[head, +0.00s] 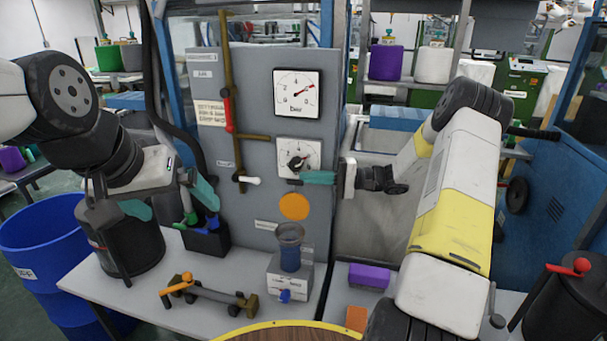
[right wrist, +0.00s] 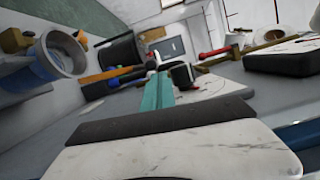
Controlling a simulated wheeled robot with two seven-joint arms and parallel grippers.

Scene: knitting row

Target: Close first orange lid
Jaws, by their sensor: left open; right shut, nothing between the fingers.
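The orange lid (head: 294,206) is a round disc standing raised against the grey panel, above a blue-grey cup (head: 289,252) on a small grey block. In the right wrist view an orange strip (right wrist: 108,74), apparently the lid edge-on, lies beside the cup's round open mouth (right wrist: 65,53). My right gripper (head: 304,177) is shut and empty, with its teal fingers pointing left just by the lower dial's dark knob (head: 296,162), above the lid. I cannot tell whether it touches the knob. My left gripper (head: 170,203) is open, its teal fingers spread at the left, away from the lid.
A black box (head: 206,240) with green and blue pieces stands below the left gripper. A pipe piece with an orange handle (head: 207,294) lies on the table (head: 125,290). A red-handled brass pipe (head: 229,115) runs up the panel. A purple block (head: 369,275) sits right of the cup.

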